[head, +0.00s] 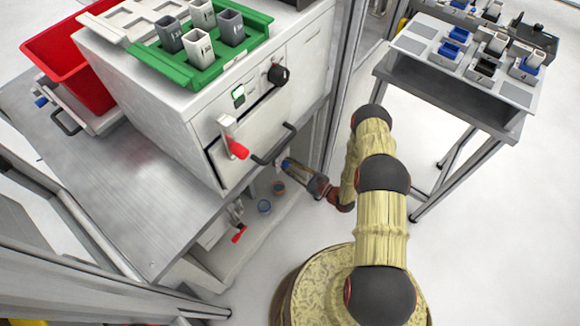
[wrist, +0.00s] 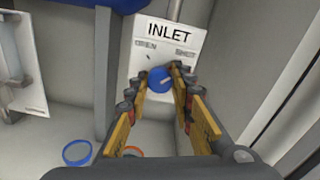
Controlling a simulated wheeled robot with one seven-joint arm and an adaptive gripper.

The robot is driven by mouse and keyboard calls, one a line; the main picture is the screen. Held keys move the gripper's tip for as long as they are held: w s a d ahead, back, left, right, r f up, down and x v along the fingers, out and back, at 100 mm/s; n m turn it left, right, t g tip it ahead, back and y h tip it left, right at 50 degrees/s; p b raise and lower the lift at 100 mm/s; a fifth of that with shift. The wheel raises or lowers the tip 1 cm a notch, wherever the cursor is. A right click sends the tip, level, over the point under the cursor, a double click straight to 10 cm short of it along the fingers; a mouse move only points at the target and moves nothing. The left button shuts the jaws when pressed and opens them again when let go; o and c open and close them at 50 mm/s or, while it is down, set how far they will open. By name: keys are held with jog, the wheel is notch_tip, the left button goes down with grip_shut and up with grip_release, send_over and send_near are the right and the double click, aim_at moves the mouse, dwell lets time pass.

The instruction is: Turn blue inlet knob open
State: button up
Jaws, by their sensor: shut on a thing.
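The blue inlet knob (wrist: 158,84) sits on a white panel (wrist: 141,62) labelled INLET, with OPEN at the upper left and SHUT at the upper right. A short pale mark on the knob's face slants toward the upper right, on the SHUT side. My gripper (wrist: 160,76) has its fingers on both sides of the knob and is shut on it. In the head view my gripper (head: 294,168) reaches in below the white machine's front, and the knob is mostly hidden there.
A blue ring (wrist: 77,152) and an orange ring (wrist: 133,151) lie below the panel. The white machine (head: 160,95) has a red-handled latch (head: 236,148) and a bar handle (head: 275,146) above my gripper. A grey table (head: 455,88) stands right, with open floor before it.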

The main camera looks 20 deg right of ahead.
grip_shut()
jog(key=shift+n, duration=0.3)
jog(key=n+b, duration=0.1)
jog(key=n, duration=1.6)
jog(key=shift+f, duration=0.1)
jog(key=shift+n, duration=0.3)
jog(key=o, duration=0.9)
grip_release()
